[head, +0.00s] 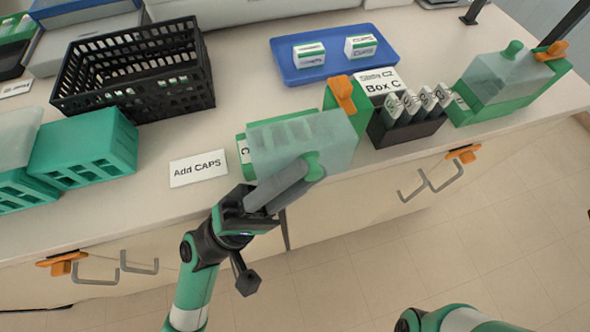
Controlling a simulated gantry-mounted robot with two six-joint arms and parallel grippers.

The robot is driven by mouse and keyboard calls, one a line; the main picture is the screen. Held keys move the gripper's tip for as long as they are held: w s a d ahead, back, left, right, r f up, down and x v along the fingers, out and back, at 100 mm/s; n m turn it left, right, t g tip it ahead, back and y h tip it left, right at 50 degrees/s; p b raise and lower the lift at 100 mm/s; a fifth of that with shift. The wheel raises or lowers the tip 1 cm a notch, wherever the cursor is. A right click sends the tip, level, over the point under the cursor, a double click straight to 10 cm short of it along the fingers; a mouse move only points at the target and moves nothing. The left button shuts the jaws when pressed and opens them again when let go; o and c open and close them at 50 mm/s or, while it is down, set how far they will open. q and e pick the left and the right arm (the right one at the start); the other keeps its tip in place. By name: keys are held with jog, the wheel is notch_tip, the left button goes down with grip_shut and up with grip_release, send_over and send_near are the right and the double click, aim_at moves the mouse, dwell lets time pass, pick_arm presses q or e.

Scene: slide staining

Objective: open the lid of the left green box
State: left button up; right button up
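The left green box (245,150) stands near the front edge of the counter, with a translucent grey-green lid (335,135) and a green knob (312,168). The lid looks closed over the box. My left gripper (300,177) reaches up from below, with its grey fingers at the knob, overlapping it in the picture. Whether the fingers are apart or closed on the knob cannot be made out. My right gripper is out of view; only part of my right arm shows at the bottom edge.
A similar lidded green box (497,78) stands at the right.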

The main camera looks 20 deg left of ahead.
pick_arm(q)
jog(key=o, duration=0.4)
jog(key=shift+o, duration=0.2)
jog(key=s+a, duration=0.8)
jog(key=a, duration=0.2)
jog(key=shift+f, duration=0.4)
jog(key=shift+c, duration=0.2)
